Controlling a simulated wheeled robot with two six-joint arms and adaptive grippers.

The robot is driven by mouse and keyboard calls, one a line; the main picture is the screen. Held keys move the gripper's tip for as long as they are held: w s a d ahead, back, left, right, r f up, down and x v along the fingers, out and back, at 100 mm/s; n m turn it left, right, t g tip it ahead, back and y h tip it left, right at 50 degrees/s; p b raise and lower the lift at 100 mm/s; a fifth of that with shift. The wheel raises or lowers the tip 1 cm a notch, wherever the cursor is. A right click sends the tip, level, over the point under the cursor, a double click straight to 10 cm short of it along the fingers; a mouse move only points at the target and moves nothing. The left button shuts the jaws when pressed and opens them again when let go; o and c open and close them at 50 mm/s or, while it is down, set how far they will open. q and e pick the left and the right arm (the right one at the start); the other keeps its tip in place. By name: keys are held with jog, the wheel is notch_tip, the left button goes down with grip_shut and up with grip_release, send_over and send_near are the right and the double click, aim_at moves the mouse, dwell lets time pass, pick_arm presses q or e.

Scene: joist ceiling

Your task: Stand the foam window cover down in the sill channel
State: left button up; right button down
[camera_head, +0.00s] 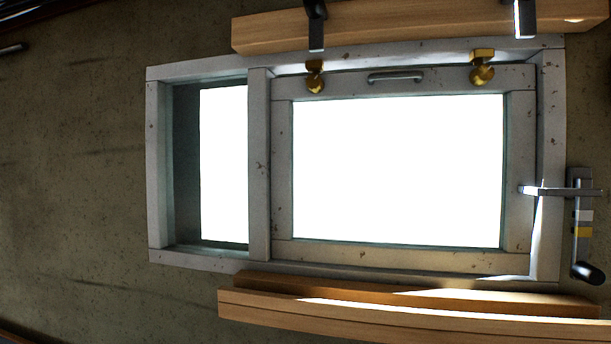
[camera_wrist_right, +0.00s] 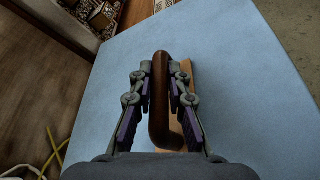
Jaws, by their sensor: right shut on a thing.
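The foam window cover (camera_wrist_right: 232,70) is a large light-blue panel filling most of the right wrist view. A brown bar handle (camera_wrist_right: 159,100) stands on it over a tan wooden base. My right gripper (camera_wrist_right: 160,78) is shut on this handle, with one finger on each side. The window (camera_head: 398,170) is in the middle of the head view, in a worn white frame, bright and uncovered. The sill channel (camera_head: 400,299) appears as wooden rails along the wall just below the frame. Neither gripper nor the cover shows in the head view; my left gripper is out of sight.
A wooden rail (camera_head: 420,27) with dark clips runs above the window. Brass knobs (camera_head: 482,75) and a metal pull (camera_head: 396,77) sit on the upper frame. A lever handle (camera_head: 580,225) projects at right. A yellow cord (camera_wrist_right: 52,150) lies lower left in the wrist view.

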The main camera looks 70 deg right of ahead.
jog(key=shift+d, duration=0.2)
jog(key=shift+d+r, duration=0.1)
jog(key=shift+d, duration=0.15)
notch_tip(320, 180, up, 52)
jog(key=p, duration=1.2)
jog(key=shift+r, duration=0.15)
dwell(0.7)
